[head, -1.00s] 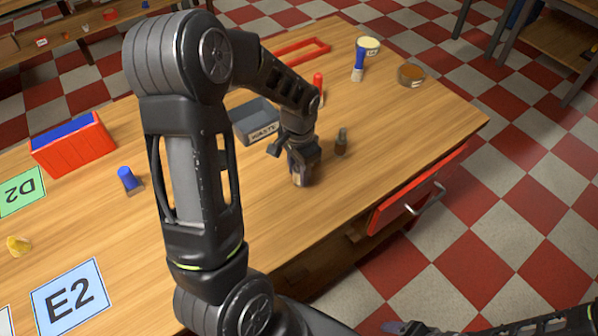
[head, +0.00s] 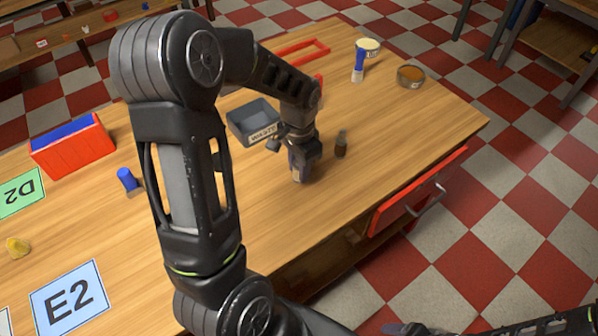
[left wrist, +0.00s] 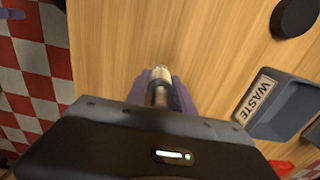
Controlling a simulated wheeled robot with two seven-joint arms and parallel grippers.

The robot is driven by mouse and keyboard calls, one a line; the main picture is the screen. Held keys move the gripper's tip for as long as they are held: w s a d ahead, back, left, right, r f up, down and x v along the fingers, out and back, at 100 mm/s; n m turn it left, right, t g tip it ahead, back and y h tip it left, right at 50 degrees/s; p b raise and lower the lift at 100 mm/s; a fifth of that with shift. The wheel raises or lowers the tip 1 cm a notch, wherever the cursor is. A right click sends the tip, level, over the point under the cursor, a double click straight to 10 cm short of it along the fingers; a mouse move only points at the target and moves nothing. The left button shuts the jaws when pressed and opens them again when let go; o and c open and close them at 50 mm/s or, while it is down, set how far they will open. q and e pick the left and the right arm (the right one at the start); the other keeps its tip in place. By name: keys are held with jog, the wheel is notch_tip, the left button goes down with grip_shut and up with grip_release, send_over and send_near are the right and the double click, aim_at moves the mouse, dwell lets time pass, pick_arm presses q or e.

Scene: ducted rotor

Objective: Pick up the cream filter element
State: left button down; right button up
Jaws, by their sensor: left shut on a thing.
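My left gripper (head: 301,165) is low over the wooden table and is shut on a small pale cylinder. This cream filter element (left wrist: 161,74) shows as a whitish tip between the purple-grey fingers in the left wrist view, with a darker metallic-looking part nearer the palm. Its lower end (head: 298,177) shows under the fingers in the head view. The fingers hide most of it, and I cannot tell whether it touches the table. A dark part of my right arm shows at the bottom right edge of the head view; its jaws cannot be made out.
A grey WASTE bin (head: 252,118) stands just behind the left gripper. A red drawer (head: 418,192) juts from the front edge.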

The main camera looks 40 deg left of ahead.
pick_arm(q)
notch_tip(320, 180, up, 8)
jog(key=shift+r, duration=0.1)
jog(key=shift+d, duration=0.1)
dwell(0.6)
